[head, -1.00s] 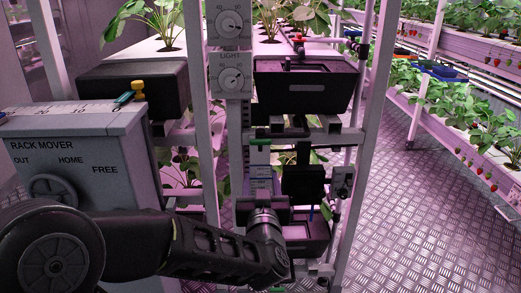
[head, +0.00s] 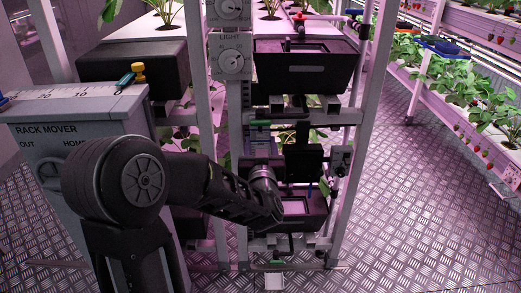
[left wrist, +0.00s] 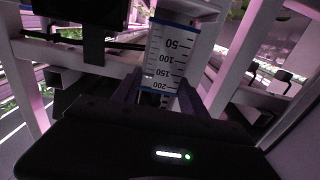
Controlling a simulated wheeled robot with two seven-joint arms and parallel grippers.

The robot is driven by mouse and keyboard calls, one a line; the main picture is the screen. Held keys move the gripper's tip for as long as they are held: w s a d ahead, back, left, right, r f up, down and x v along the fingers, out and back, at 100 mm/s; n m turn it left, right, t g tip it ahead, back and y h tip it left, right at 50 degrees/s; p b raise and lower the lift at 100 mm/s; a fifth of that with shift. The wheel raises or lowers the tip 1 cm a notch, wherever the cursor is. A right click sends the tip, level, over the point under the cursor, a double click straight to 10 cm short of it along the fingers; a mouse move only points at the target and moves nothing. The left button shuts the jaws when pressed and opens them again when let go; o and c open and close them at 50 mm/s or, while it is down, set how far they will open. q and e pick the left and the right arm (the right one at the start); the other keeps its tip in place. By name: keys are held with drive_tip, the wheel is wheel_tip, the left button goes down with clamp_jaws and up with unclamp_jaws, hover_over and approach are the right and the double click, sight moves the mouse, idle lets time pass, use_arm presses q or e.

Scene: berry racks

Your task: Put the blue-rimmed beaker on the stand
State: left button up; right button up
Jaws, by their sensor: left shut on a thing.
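My left gripper (left wrist: 160,98) is shut on the blue-rimmed beaker (left wrist: 172,55). In the left wrist view the beaker is a white, graduated vessel with blue bands at both ends of its scale and a finger on each side. In the head view my left gripper (head: 262,160) is in front of the middle of the rack, and the beaker (head: 260,144) shows only as a small pale patch beyond it. A small pale block (head: 274,281) low at the rack's foot may be the stand; I cannot tell. My right gripper is not in view.
A black bin (head: 305,75) hangs above the gripper, and a lower black box (head: 303,206) is close to its right. Rack posts (head: 350,150) stand on both sides. The grey rack mover box (head: 75,120) is at the left. Open floor (head: 420,210) lies to the right.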

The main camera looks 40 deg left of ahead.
use_arm(q)
drive_tip(key=shift+w+a+f, duration=0.1)
drive_tip(key=shift+f, duration=0.65)
drive_tip(key=shift+f+b, duration=0.15)
drive_tip(key=shift+b, duration=0.3)
drive_tip(key=o, duration=1.5)
drive_tip(key=shift+c, duration=0.2)
